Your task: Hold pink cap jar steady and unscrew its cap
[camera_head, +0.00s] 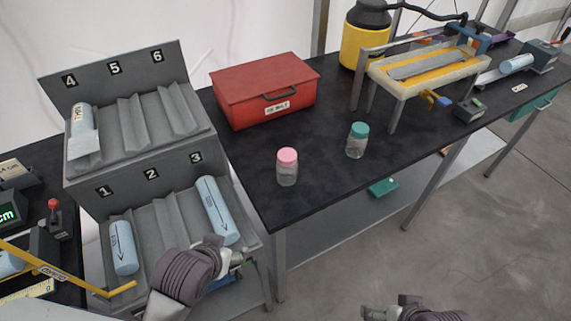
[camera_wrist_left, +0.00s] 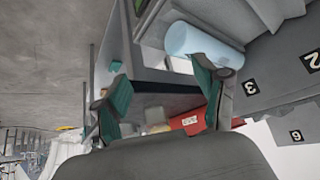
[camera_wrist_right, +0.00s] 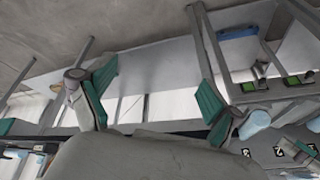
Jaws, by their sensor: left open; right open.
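The pink cap jar (camera_head: 287,168) stands upright on the dark bench top near its front left corner, its pink cap on the clear body. Another clear jar with a teal cap (camera_head: 357,140) stands to its right. My left gripper (camera_head: 236,262) is open and empty over the lower rack, left of and nearer than the pink cap jar; its spread fingers show in the left wrist view (camera_wrist_left: 164,95). My right gripper (camera_head: 385,312) is at the bottom edge over the floor, apart from both jars. It is open and empty in the right wrist view (camera_wrist_right: 155,98).
A red toolbox (camera_head: 264,90) stands behind the jars. A numbered grey rack (camera_head: 160,225) with blue cylinders is left of the bench. A raised frame (camera_head: 428,72) and a yellow container (camera_head: 364,40) stand at the back right. The bench around the jars is clear.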

